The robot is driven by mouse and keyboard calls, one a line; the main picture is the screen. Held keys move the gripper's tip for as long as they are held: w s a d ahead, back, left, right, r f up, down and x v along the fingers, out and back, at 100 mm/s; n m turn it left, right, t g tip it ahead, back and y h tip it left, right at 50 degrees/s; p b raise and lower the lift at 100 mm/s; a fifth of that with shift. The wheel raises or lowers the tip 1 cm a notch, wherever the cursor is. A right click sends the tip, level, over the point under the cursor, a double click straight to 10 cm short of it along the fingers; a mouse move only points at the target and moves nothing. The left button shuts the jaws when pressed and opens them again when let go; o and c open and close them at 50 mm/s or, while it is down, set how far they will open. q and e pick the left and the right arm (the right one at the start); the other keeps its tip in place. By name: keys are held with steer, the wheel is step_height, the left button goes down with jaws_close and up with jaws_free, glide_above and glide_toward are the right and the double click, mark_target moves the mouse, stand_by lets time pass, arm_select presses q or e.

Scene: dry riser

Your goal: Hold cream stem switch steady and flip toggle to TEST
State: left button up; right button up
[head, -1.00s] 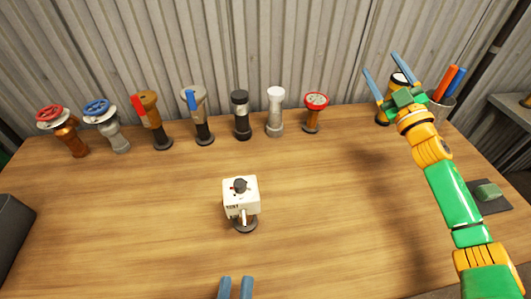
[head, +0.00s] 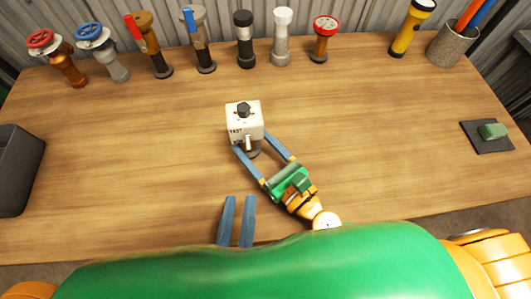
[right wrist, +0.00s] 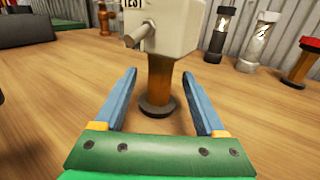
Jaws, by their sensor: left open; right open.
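The cream stem switch (head: 243,120) stands upright on the table, a cream box with a black knob on top and a TEST label. In the right wrist view its box (right wrist: 178,24) sits on a brown stem with a dark round base, and the light toggle (right wrist: 137,34) sticks out from the front. My right gripper (head: 266,147) is open, with its blue fingers on either side of the stem below the box; a gap to the stem shows on both sides (right wrist: 159,98). My left gripper (head: 239,200) is open and empty, near the table's front edge, below the switch.
A row of valves and stems, including a red-wheel valve (head: 42,42) and a white stem (head: 282,35), stands along the back. A yellow flashlight (head: 412,28), a pen cup (head: 454,44) and a green block on a dark pad (head: 487,137) are at right. A dark bin (head: 18,170) is at left.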

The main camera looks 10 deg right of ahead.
mark_target(252, 143)
steer(key=x, duration=0.3)
steer(key=shift+w+a, duration=0.1)
steer(key=shift+w, duration=0.05)
jaws_close()
stand_by(1.2)
